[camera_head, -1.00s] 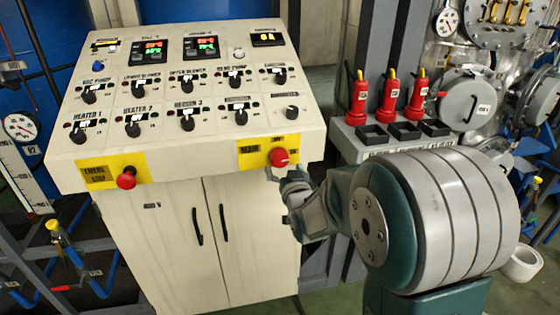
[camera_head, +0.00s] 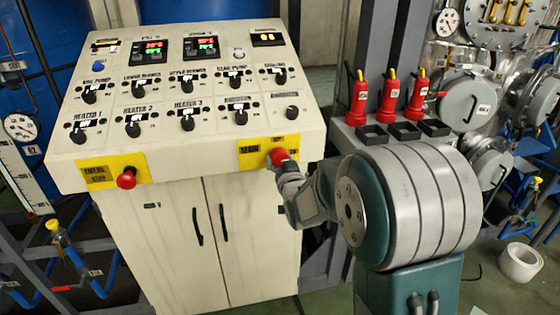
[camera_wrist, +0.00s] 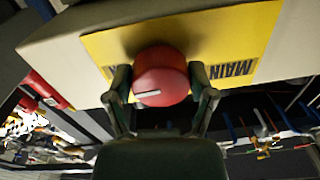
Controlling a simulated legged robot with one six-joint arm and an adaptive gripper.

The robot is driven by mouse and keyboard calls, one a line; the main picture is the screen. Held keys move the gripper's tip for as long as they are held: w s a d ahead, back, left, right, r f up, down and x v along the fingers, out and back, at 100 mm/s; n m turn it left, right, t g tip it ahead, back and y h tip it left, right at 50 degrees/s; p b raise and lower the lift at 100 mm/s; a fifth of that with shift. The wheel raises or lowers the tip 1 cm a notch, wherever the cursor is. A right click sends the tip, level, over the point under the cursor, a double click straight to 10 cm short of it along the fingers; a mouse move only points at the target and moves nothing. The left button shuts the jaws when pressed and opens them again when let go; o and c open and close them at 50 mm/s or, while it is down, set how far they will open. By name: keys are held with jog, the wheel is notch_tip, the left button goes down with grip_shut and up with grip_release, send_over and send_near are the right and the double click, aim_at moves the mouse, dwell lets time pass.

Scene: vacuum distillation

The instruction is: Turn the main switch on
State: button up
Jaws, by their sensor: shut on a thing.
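The main switch is a red round knob (camera_wrist: 160,76) on a yellow plate (camera_wrist: 215,35) marked MAIN. In the wrist view a white mark on the knob shows low and to the left. In the head view the knob (camera_head: 279,156) is at the front right of the white control console (camera_head: 200,175). My gripper (camera_wrist: 161,90) has one finger on each side of the knob and is shut on it. In the head view my gripper (camera_head: 280,163) partly hides the knob.
A red emergency stop button (camera_head: 127,178) on a yellow plate is at the console's front left. Several black knobs and two lit displays (camera_head: 153,49) are on the sloped panel. Red bottles (camera_head: 389,95) stand on a shelf to the right. Cabinet doors (camera_head: 205,235) are below.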

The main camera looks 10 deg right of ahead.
jog(key=shift+m, duration=0.5)
jog(key=o, duration=1.1)
jog(key=s, duration=1.1)
jog(key=shift+s+d+f, duration=0.1)
jog(key=shift+s+d, duration=0.05)
jog(key=shift+s, duration=0.25)
